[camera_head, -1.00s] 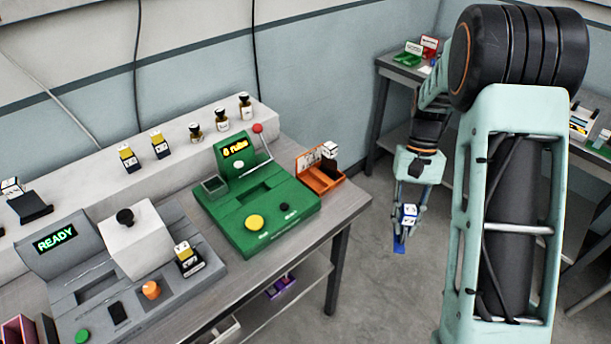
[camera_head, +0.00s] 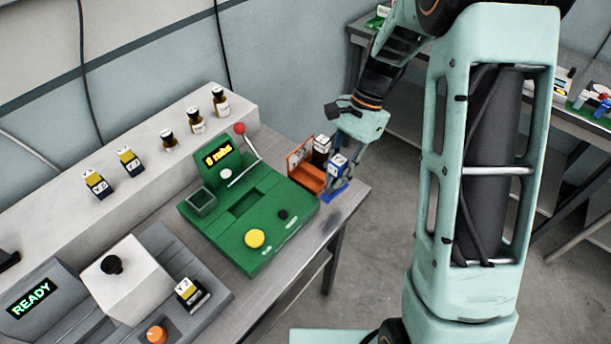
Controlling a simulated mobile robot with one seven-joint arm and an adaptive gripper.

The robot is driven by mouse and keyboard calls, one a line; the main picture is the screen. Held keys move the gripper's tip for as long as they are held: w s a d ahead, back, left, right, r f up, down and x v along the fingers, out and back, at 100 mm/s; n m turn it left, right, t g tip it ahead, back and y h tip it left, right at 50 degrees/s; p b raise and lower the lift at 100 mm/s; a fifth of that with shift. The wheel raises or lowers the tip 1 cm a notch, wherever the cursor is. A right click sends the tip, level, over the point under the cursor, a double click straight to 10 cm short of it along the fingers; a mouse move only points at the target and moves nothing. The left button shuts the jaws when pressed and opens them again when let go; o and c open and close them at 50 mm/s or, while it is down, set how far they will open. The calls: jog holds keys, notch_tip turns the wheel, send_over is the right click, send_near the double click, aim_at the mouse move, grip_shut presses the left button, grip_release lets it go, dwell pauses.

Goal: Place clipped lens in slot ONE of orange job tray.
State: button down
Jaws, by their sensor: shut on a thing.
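The orange job tray (camera_head: 297,157) sits at the right end of the workbench, behind the green machine. A dark block with a white top (camera_head: 321,146) stands in its right part. My gripper (camera_head: 336,181) is shut on the clipped lens, a small piece with a white-and-blue labelled block (camera_head: 338,163) above a flat blue part (camera_head: 340,194). It holds the lens at the tray's front right side, by the bench corner. The fingers and lens hide part of the tray. I cannot tell whether the lens touches the tray or bench, and no slot number is readable.
The green machine (camera_head: 262,257) with a red-knobbed lever (camera_head: 239,129) stands close left of the tray. A grey machine (camera_head: 70,311) reading READY is at lower left. Several small bottles and yellow-topped blocks line the back ledge (camera_head: 62,217). Open floor lies right of the bench.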

jog(key=s+a+r+m+t+y+p, duration=0.1)
jog(key=s+a+r+m+t+p, duration=0.15)
jog(key=a+r+m, duration=0.4)
jog(key=m+t+b, duration=0.4)
jog(key=m+b, duration=0.1)
jog(key=m, duration=0.5)
send_over(307, 182)
jog(key=shift+h, duration=0.4)
notch_tip(307, 182, down, 12)
jog(key=shift+f, duration=0.15)
jog(key=shift+f+b, duration=0.25)
jog(key=shift+b, duration=0.1)
jog(key=c, duration=2)
grip_release()
jog(key=shift+r, duration=0.1)
